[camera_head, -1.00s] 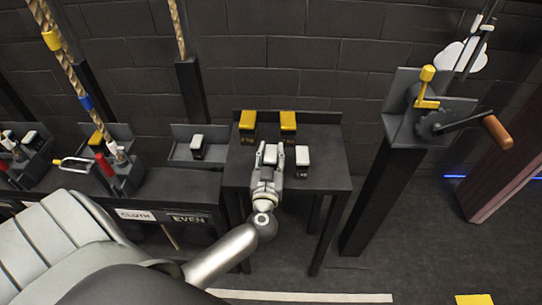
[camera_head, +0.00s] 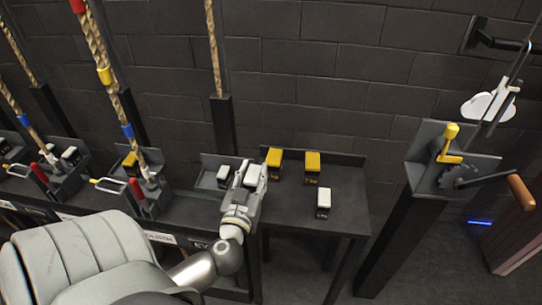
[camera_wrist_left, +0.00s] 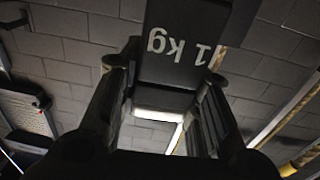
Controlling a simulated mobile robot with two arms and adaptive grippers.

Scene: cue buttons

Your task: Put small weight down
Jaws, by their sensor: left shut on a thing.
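My left gripper (camera_head: 251,176) is shut on a small weight (camera_head: 252,174) with a white top, near the left edge of the dark table. In the left wrist view the held weight (camera_wrist_left: 183,45) is a dark block marked "1 kg", with its white end between the fingers (camera_wrist_left: 160,110). In the head view the fingers hide most of it. Another white-topped weight (camera_head: 223,174) sits on the low shelf (camera_head: 208,185) just left of the gripper. A third white-topped weight (camera_head: 323,200) stands on the table. My right gripper is not in view.
Two yellow-topped weights (camera_head: 312,160) stand at the back of the table (camera_head: 340,215). Ropes with coloured bands and lever boxes (camera_head: 150,190) stand at left. A crank post (camera_head: 440,170) with a gear stands at right.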

